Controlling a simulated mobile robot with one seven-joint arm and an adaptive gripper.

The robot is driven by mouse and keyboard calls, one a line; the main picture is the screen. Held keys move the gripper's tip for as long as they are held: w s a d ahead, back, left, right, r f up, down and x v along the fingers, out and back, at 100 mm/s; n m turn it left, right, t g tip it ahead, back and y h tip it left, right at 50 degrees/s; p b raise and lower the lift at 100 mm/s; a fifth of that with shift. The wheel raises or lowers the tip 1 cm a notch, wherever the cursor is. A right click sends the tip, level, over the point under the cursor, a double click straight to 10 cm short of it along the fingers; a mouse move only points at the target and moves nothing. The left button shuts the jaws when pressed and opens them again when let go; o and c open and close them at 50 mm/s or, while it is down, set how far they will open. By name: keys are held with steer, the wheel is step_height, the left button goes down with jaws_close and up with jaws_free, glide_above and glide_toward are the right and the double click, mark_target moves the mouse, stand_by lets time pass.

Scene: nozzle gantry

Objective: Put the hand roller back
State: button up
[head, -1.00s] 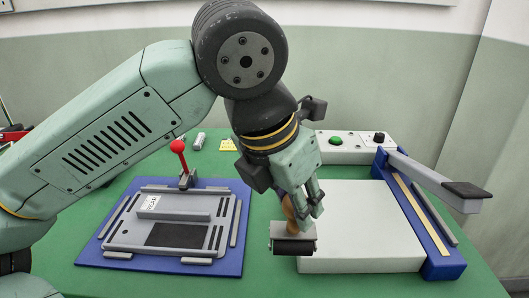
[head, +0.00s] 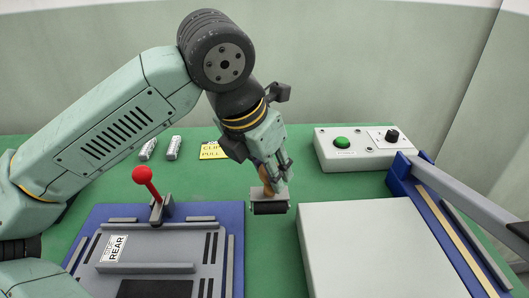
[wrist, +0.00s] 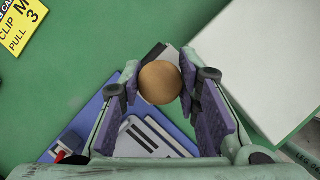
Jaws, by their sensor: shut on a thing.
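The hand roller (head: 269,200) has a wooden handle, a grey frame and a dark roller. In the head view it hangs below my gripper (head: 270,172), roller end down, over the strip of green table between the blue board and the white block. In the wrist view the round end of its wooden handle (wrist: 160,83) sits between the two fingers of my gripper (wrist: 163,90), which is shut on it. The roller part is mostly hidden behind the handle there. I cannot tell its exact height above the table.
The blue board (head: 238,225) with a grey plate and red-knobbed lever (head: 142,175) lies left. The white block (head: 375,250) and blue-based arm device (head: 400,185) stand right. A control box (head: 360,147) with a green button and a yellow label (head: 212,151) are behind.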

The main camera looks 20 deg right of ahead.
steer(key=shift+w+d+f+p, duration=0.3)
steer(key=shift+w+f+p, duration=0.45)
steer(key=shift+w, duration=0.95)
steer(key=shift+w+d+f+p, duration=0.35)
steer(key=shift+w+f+p, duration=0.4)
steer(key=shift+w, duration=0.9)
steer(key=shift+w+d+f+p, duration=0.3)
steer(key=shift+w+f+p, duration=0.45)
steer(key=shift+w, duration=0.95)
steer(key=shift+s+f+b, duration=0.15)
steer(key=shift+f+b, duration=0.35)
steer(key=shift+b, duration=0.3)
steer(key=shift+f, duration=0.15)
jaws_close()
steer(key=o, duration=0.6)
jaws_free()
steer(key=o, duration=0.3)
steer(key=shift+f, duration=0.1)
steer(key=shift+o, duration=1)
